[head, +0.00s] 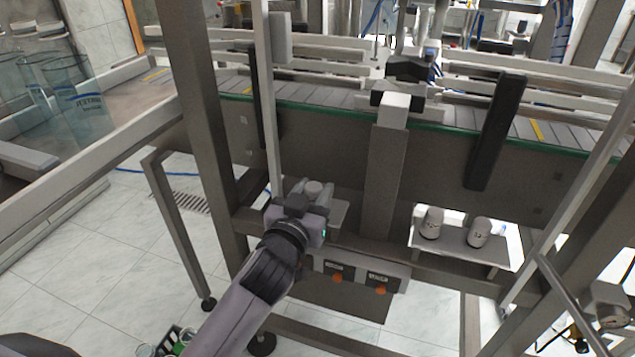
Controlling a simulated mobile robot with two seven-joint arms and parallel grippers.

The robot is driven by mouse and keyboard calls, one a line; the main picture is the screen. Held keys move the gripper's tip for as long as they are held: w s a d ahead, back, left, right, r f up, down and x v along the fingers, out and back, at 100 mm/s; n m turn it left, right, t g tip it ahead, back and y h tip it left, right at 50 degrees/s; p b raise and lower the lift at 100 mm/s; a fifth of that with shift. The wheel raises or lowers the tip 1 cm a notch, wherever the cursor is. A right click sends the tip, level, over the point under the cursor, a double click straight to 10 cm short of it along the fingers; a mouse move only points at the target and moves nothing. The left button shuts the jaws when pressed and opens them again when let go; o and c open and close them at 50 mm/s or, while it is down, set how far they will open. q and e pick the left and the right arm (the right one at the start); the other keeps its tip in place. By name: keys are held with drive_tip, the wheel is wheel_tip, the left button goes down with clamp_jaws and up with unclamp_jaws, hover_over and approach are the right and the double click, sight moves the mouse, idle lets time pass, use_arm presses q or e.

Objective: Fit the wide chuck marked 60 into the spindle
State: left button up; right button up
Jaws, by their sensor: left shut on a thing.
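My left gripper (312,193) is in the middle of the head view, beside a small light plate (339,217) under the conveyor. It is shut on a small grey round-topped piece, mostly hidden by the jaws; I cannot read any mark on it or tell whether it touches the plate. Two pale cylindrical chucks (431,222) (479,232) with dark markings stand upright on a shelf to the right, apart from the gripper. Their numbers are too small to read surely. I cannot make out the spindle clearly. My right gripper is not in view.
A conveyor (320,97) with green edging runs across above the gripper. A steel post (381,180) stands just right of it, and a thick frame leg (205,120) to its left. A control box (357,276) with orange buttons hangs below. The shelf (462,250) has bare room in front.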

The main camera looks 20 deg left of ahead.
sight(311, 194)
use_arm(q)
drive_tip(key=shift+s+a+r+p, duration=0.1)
drive_tip(key=shift+s+r+p, duration=0.15)
drive_tip(key=shift+s, duration=0.65)
drive_tip(key=shift+s+d+r+p, duration=0.15)
drive_tip(key=shift+s+p, duration=0.15)
drive_tip(key=shift+s, duration=0.6)
drive_tip(key=shift+s+a+r+p, duration=0.2)
drive_tip(key=shift+s+p, duration=0.1)
drive_tip(key=shift+s, duration=0.6)
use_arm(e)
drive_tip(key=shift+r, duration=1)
